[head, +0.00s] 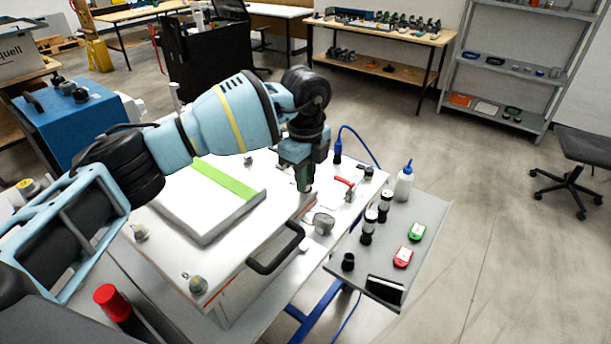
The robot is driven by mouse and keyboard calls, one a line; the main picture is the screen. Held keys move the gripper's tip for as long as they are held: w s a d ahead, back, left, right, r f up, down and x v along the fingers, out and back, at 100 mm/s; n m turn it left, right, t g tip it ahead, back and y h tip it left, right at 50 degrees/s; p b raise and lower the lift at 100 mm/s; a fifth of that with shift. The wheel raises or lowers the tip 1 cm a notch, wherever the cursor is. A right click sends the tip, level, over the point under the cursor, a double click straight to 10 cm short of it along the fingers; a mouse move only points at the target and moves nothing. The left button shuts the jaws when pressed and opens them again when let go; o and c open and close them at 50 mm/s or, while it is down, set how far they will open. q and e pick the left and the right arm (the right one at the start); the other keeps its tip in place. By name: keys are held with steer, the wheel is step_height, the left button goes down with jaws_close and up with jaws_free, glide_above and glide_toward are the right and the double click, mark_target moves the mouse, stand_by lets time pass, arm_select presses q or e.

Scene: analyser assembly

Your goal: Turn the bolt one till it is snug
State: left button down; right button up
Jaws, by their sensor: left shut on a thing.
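A white box-shaped analyser housing (210,255) with a black handle stands on the bench in the middle of the head view. My left gripper (304,186) points down at the far right corner of the housing. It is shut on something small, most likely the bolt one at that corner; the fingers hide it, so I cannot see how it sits. Similar bolts show at the near corner (197,284) and the left corner (140,232) of the housing. My right gripper is not in view.
A white panel with a green stripe (225,179) lies on the housing. A white bottle (404,185) and red-handled clamp (345,182) stand close by on the right.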

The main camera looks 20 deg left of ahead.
arm_select(q)
steer(key=shift+r+m, duration=0.1)
steer(key=shift+m, duration=0.2)
